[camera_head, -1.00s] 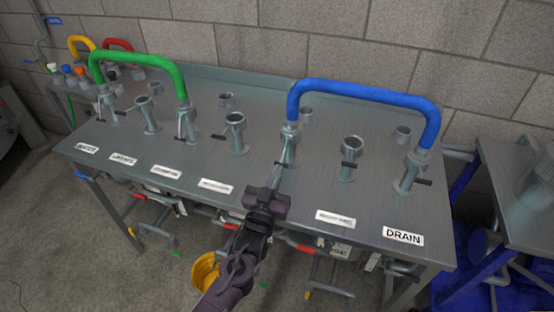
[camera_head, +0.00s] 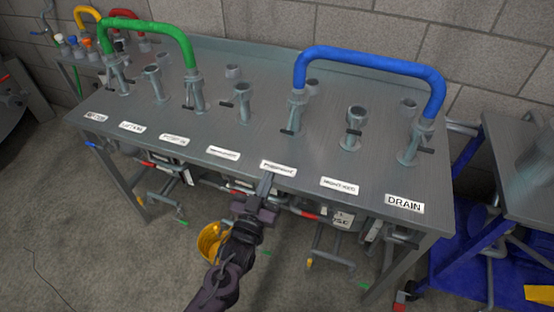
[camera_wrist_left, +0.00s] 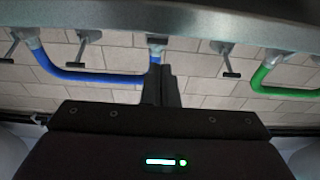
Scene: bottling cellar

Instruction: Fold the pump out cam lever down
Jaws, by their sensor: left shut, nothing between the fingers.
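The port behind the fifth label from the left (camera_head: 278,168) carries the left end of the blue hose (camera_head: 372,62). I take it for the pump out port (camera_head: 296,112); its label is too blurred to read surely. Its small dark cam lever (camera_head: 288,132) shows low at the port's front; I cannot tell whether it is fully folded down. My left gripper (camera_head: 266,184) is shut and empty, at the table's front edge, apart from the lever. My right gripper is not in view.
The green hose (camera_head: 150,30) joins two ports on the left. Open ports with levers stand between, such as one (camera_head: 355,122) right of the pump out port. The steel table (camera_head: 320,150) has a clear front strip. A yellow bucket (camera_head: 212,240) stands below.

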